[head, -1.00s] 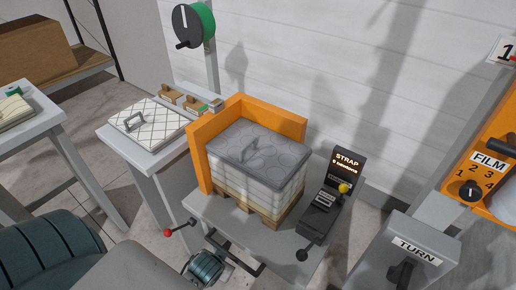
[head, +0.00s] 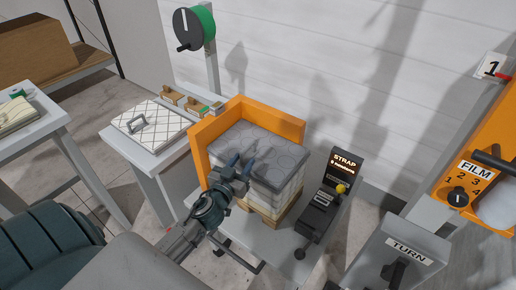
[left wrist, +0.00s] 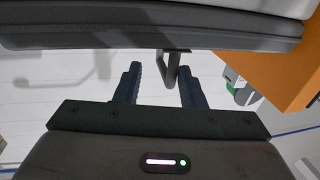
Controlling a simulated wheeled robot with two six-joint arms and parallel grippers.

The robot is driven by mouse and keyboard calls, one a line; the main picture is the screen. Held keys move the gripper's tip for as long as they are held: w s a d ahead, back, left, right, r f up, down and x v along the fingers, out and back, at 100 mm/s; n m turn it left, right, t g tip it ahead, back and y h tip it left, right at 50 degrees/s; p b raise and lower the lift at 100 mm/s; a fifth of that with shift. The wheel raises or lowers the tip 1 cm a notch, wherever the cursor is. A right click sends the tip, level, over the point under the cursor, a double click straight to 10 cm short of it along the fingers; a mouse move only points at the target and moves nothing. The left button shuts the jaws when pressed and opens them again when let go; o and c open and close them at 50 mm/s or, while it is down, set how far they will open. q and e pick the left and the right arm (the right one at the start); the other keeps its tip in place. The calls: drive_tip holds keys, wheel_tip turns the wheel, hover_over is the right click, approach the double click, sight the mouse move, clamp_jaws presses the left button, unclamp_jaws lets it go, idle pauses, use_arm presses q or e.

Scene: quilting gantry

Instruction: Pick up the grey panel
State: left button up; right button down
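The grey panel (head: 278,150) is a dark quilted slab with a circle pattern, lying flat on top of a pale layered stack (head: 285,180). In the left wrist view the panel (left wrist: 110,38) crosses the top as a dark edge, and its grey handle (left wrist: 171,72) lies between the tips of my fingers. My left gripper (head: 245,166) is over the near left part of the panel and hides most of the handle in the head view. It is open; in the left wrist view its two fingers (left wrist: 158,85) stand apart on either side of the handle. My right gripper is not in view.
An orange corner guard (head: 265,118) walls the back and left of the stack. The strap console (head: 328,195) stands close on the right, the TURN box (head: 405,250) farther right. A white quilted panel with a handle (head: 155,128) lies on the side table.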

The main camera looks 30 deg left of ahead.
sight(253, 146)
use_arm(q)
drive_tip(key=shift+w+a, duration=0.15)
drive_tip(key=shift+w, duration=0.7)
drive_tip(key=w+p, duration=0.1)
drive_tip(key=w, duration=0.2)
drive_tip(key=w+p, duration=0.1)
drive_tip(key=w, duration=0.1)
drive_tip(key=shift+a+p, duration=0.3)
drive_tip(key=shift+w, duration=0.25)
drive_tip(key=shift+s, duration=0.1)
drive_tip(key=shift+c, duration=0.5)
clamp_jaws()
drive_tip(key=shift+r, duration=0.1)
